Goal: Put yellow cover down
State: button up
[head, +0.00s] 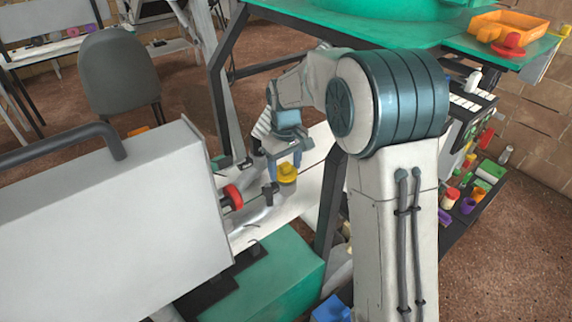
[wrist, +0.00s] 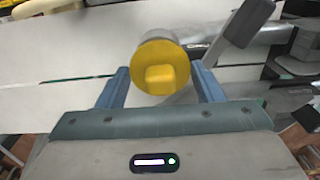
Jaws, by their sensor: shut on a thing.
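The yellow cover (head: 287,174) is a round disc with a raised square knob. It sits at the tip of my gripper (head: 285,161), just right of the grey machine. In the wrist view the cover (wrist: 160,67) lies between the two blue fingers of my gripper (wrist: 161,88), its knobbed face toward the camera. My gripper is shut on it. A grey cylinder (wrist: 170,37) shows directly behind the cover. I cannot tell whether the two touch.
A large grey machine housing (head: 110,220) fills the left, with a red ring (head: 233,196) beside a bent grey pipe (head: 262,216). A green block (head: 275,275) stands below. A green table (head: 400,30) with an orange tray (head: 508,26) is at the upper right.

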jog(key=shift+f+b, duration=0.35)
jog(key=shift+f, duration=0.25)
jog(key=o, duration=0.7)
jog(key=shift+o, duration=1.2)
jog(key=shift+w+d, duration=0.1)
jog(key=shift+d, duration=0.05)
jog(key=shift+a, duration=0.2)
